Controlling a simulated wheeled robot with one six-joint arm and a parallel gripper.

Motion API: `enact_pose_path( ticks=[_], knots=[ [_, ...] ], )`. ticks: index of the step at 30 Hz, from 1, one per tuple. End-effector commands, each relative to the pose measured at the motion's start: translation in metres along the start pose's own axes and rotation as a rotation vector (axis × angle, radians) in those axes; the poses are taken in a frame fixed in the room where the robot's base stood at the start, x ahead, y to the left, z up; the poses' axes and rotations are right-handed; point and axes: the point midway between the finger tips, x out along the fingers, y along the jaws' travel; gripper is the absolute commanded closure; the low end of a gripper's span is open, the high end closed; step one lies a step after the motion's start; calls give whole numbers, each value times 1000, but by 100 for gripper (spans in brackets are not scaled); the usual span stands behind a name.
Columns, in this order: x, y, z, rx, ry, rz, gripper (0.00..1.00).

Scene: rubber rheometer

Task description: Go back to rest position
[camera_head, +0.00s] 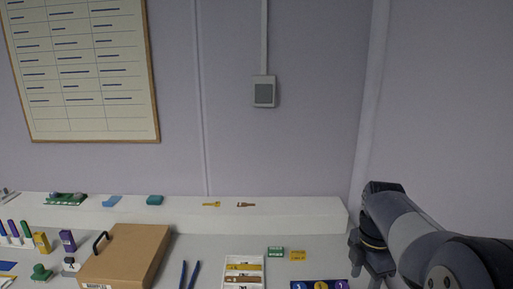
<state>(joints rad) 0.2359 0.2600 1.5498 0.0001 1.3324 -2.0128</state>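My arm comes in from the right edge of the head view and bends downward beside the wall corner. My gripper (371,268) hangs from its end, pointing down, over the right part of the worktop. Its fingertips are small, dark and partly cut off by the lower frame edge, so I cannot tell whether it is open or shut. I see no object clearly held in it.
A brown case (128,256) with a black handle stands at left. A white tray (243,258), blue tool handles (189,274), green and yellow boxes (276,252) and a blue panel (319,285) lie in front. A raised white shelf (300,212) runs along the wall.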

Motion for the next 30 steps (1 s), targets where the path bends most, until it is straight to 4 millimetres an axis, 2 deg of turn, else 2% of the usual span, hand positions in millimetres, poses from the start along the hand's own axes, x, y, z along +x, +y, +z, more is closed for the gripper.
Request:
enact_pose_path(
  ticks=[10, 24, 30],
  knots=[
    [71, -1, 0, 0, 2, -5, 52],
    [71, 14, -3, 351, 0, 1, 52],
    [70, 18, -4, 449, 0, 0, 52]
  ],
)
